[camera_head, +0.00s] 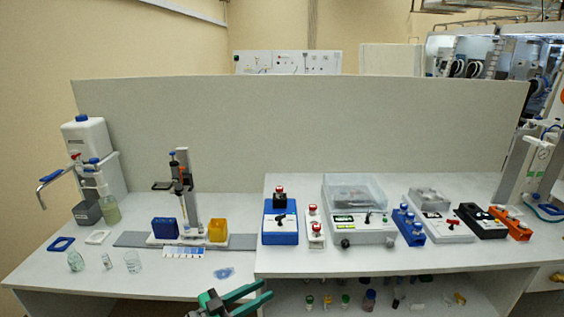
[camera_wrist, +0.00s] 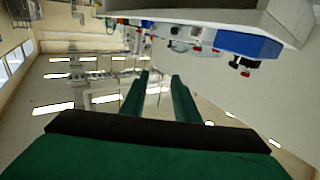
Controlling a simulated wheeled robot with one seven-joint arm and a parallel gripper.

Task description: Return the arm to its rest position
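My gripper (camera_head: 266,289) shows at the bottom middle of the head view, with green fingers pointing to the right, in front of the bench's front edge. In the wrist view my gripper (camera_wrist: 160,75) has its two green fingers apart with nothing between them. The fingers appear clear of the bench and its items. Most of my arm is outside the head view.
A white bench (camera_head: 60,268) carries a blue-based device (camera_head: 281,236), a lidded instrument (camera_head: 353,230), a stand with a syringe-like part (camera_head: 182,178) and small glassware. A shelf below the right part (camera_head: 440,283) holds small bottles. A grey panel (camera_head: 300,125) stands behind.

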